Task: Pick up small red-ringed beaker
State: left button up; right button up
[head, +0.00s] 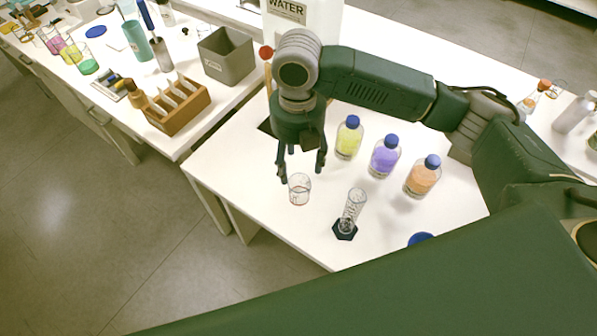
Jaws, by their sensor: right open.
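A small clear beaker with reddish markings (299,189) stands upright on the white table near its left front edge. My right gripper (301,176) points down just above and behind the beaker, with its fingers spread. The fingers look empty, and I cannot tell whether they overlap the beaker's rim. My left gripper is not in view.
A graduated cylinder on a dark hexagonal base (352,212) stands right of the beaker. Bottles with blue caps, yellow (349,140), purple (384,160) and orange (422,178), stand in a row behind. A grey bin (226,58) and wooden rack (178,108) are on the left bench.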

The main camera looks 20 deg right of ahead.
aim_at(298, 177)
jog(key=f, duration=0.2)
jog(key=s+f, duration=0.1)
jog(key=f, duration=0.1)
jog(key=shift+a+f, duration=0.1)
jog(key=shift+a, duration=0.05)
jog(key=shift+f, duration=0.35)
jog(key=f, duration=0.3)
jog(key=f+p, duration=0.1)
jog(key=shift+s+f, duration=0.15)
jog(key=shift+s, duration=0.15)
jog(key=shift+w+f, duration=0.15)
jog(key=shift+f, duration=0.15)
jog(key=shift+c, duration=1)
jog(key=c, duration=0.4)
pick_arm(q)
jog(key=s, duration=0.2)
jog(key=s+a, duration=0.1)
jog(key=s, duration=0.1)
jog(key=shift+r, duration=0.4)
pick_arm(e)
jog(key=c, duration=0.6)
